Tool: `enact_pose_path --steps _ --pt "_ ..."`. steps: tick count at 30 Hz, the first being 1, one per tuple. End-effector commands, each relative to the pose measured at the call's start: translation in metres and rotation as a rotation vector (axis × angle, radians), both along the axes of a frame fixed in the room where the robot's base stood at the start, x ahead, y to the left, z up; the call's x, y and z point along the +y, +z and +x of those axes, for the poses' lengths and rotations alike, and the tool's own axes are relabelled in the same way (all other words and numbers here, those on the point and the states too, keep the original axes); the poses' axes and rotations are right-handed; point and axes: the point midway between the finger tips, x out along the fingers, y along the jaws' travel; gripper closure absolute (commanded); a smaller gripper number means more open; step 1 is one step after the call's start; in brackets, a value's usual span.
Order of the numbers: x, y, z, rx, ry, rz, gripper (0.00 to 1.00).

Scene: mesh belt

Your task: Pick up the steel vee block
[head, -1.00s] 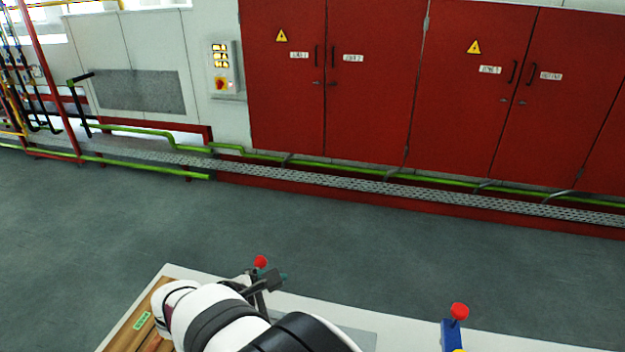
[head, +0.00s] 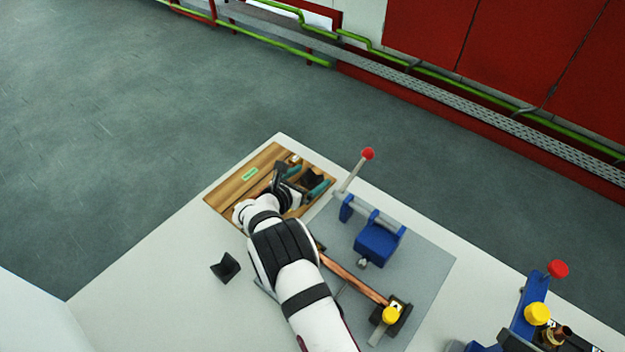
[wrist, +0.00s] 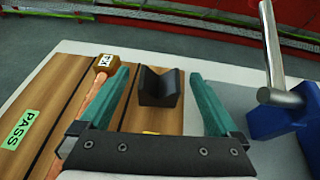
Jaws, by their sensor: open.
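A dark, almost black vee block (wrist: 160,87) sits on the wooden board (wrist: 55,95) in the wrist view, its notch facing up. My gripper (wrist: 158,73) is open, with one teal finger on each side of the block and visible gaps between. In the head view my gripper (head: 306,181) is over the wooden board (head: 226,192), and the block there is hard to make out among the fingers. A second dark vee-shaped block (head: 226,267) lies on the white table, left of my arm. I cannot tell steel by colour.
A copper-coloured bar with a marked end block (wrist: 104,63) lies beside the left finger. A blue clamp (head: 378,243) with a red-knobbed lever (head: 367,154) stands right of the board. Another copper bar (head: 352,275) runs beside my arm. The white table (head: 150,290) is largely clear at left.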

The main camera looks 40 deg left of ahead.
Motion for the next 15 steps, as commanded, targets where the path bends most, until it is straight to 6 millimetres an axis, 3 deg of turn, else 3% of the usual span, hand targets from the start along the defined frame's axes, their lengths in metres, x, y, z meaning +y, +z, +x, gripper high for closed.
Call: enact_pose_path --steps 3,9,15 --pt "0.0011 -0.0057 0.0137 0.000 0.000 0.001 0.03" --pt "0.0014 -0.0060 0.0153 0.000 0.000 0.001 0.03" --pt "0.0013 -0.0059 0.0150 0.000 0.000 0.001 0.37"
